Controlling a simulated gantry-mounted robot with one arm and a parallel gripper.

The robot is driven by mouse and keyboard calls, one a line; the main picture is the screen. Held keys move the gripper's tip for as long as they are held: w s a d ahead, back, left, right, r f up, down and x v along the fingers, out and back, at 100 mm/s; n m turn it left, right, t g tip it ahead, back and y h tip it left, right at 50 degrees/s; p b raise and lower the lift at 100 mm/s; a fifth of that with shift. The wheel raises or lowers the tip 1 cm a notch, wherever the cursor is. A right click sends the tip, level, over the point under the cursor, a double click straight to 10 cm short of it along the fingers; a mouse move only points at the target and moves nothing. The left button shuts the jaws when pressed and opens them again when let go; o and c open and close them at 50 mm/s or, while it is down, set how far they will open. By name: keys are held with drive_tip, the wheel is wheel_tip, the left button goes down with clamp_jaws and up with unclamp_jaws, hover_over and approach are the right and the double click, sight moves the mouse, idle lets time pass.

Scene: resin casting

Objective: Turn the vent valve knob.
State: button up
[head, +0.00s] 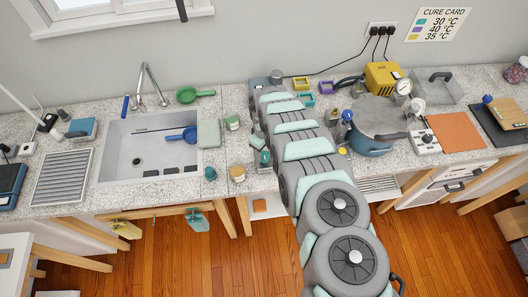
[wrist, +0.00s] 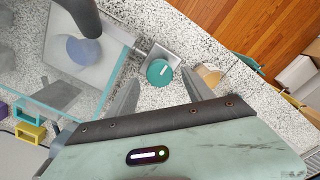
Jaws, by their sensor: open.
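The vent valve knob (wrist: 159,72) is a round teal knob with a white pointer line, seen in the wrist view beside a metal fitting (wrist: 160,52). Its line points toward the upper right of the picture. My gripper (wrist: 160,77) is open and empty, with one finger on each side of the knob's near edge in the picture. I cannot tell whether either finger touches it. In the head view a small teal part (head: 265,157) shows beside my arm and looks like the same knob. My arm hides my gripper there.
A clear-walled box (wrist: 75,100) with a blue round thing inside stands left of the knob. A jar with a tan lid (wrist: 208,75) is close on the right. The counter edge lies beyond it. Yellow (wrist: 30,131) and purple molds are at lower left.

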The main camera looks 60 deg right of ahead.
drive_tip(key=shift+f, duration=1.05)
drive_tip(key=shift+c, duration=0.6)
clamp_jaws()
